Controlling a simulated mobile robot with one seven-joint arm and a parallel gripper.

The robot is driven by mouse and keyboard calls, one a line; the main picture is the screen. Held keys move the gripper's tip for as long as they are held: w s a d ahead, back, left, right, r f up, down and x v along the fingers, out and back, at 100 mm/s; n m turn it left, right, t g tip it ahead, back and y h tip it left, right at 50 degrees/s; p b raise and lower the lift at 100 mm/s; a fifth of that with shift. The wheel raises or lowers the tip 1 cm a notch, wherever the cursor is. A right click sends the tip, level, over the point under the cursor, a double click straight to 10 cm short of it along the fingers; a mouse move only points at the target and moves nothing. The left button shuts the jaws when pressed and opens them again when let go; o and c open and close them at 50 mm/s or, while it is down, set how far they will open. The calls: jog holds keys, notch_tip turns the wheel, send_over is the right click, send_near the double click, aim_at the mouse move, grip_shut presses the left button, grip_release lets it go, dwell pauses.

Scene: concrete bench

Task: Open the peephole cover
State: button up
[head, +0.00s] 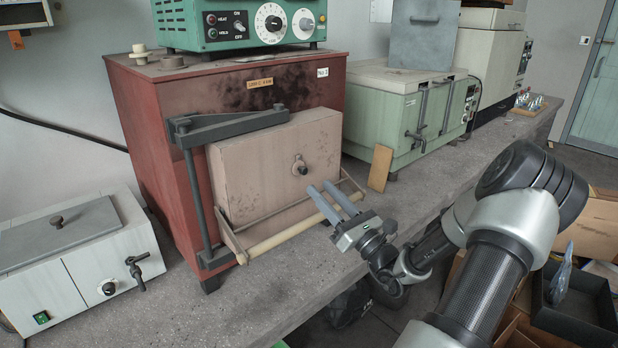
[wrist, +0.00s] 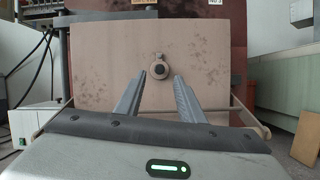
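The peephole cover (head: 299,164) is a small round metal piece with a dark knob, on the pinkish-tan door (head: 255,165) of the red furnace (head: 130,110). In the wrist view the cover (wrist: 158,70) is near the middle of the door (wrist: 105,65), with a small tab or pivot above it. The peephole itself cannot be seen. My gripper (head: 322,187) is open and empty, in front of the door and a little below and right of the cover. In the wrist view my gripper's fingertips (wrist: 159,79) point at the cover, one on each side.
A wooden bar handle (head: 290,238) crosses below the door, under my gripper. A dark hinge arm (head: 225,127) runs along the door's top left. A green furnace (head: 400,112) stands to the right, a white bath (head: 75,265) to the left. The bench (head: 250,310) in front is clear.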

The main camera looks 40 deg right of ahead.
aim_at(305, 172)
jog(key=x, duration=0.6)
jog(key=shift+w+r, duration=0.1)
jog(key=shift+w, duration=0.15)
grip_shut()
